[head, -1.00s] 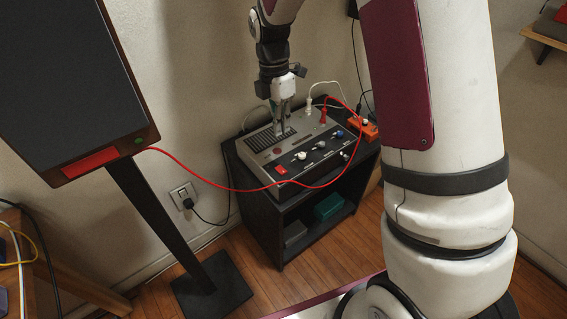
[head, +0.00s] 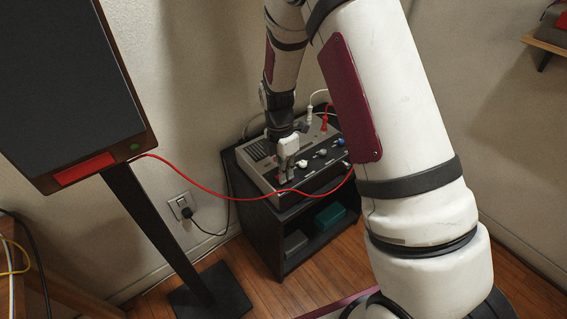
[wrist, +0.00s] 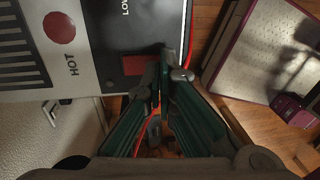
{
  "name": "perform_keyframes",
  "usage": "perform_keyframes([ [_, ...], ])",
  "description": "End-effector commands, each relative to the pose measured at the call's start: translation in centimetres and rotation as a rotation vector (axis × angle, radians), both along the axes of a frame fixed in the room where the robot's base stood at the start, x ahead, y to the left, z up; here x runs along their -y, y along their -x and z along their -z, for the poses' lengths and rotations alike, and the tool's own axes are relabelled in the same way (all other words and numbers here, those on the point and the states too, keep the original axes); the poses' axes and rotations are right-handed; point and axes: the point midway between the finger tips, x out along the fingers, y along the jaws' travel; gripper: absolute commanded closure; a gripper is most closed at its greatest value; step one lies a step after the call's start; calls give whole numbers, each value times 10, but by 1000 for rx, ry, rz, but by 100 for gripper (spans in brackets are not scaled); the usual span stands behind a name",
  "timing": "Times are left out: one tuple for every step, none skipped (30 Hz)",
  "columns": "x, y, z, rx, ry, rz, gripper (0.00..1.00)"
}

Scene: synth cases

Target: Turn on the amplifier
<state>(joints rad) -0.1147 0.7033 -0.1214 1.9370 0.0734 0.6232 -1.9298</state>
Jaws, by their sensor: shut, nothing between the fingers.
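The amplifier (head: 255,165), a grey box with a vented top and a dark control panel, sits on a black stand. In the wrist view its top (wrist: 85,70) shows a grille, a red round spot and the word HOT. A red rectangular switch (wrist: 134,65) lies on the dark panel. My gripper (head: 285,180) points down over the panel's left end and hides the switch in the head view. In the wrist view my gripper's fingertips (wrist: 166,58) are together and empty, just right of the switch. I cannot tell whether they touch the panel.
A red cable (head: 215,190) runs from the speaker (head: 65,90) across the amplifier's front. Several knobs (head: 320,154) line the panel. White and red plugs (head: 324,122) stand at the back. A wall outlet (head: 182,205) is left of the stand (head: 285,235).

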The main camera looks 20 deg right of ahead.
Motion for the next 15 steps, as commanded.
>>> perform_keyframes([
  [0,0,2,0,0,0,100],
  [0,0,3,0,0,0,100],
  [0,0,4,0,0,0,100],
  [0,1,4,0,0,1,100],
  [0,1,4,0,0,1,100],
  [0,1,4,0,0,0,100],
  [0,1,4,0,0,0,100],
  [0,1,4,0,0,0,100],
  [0,1,4,0,0,0,100],
  [0,0,4,0,0,0,100],
  [0,1,4,0,0,0,100],
  [0,1,4,0,0,0,100],
  [0,1,5,0,0,0,100],
  [1,1,6,-1,0,0,100],
  [1,2,8,-2,0,0,100],
])
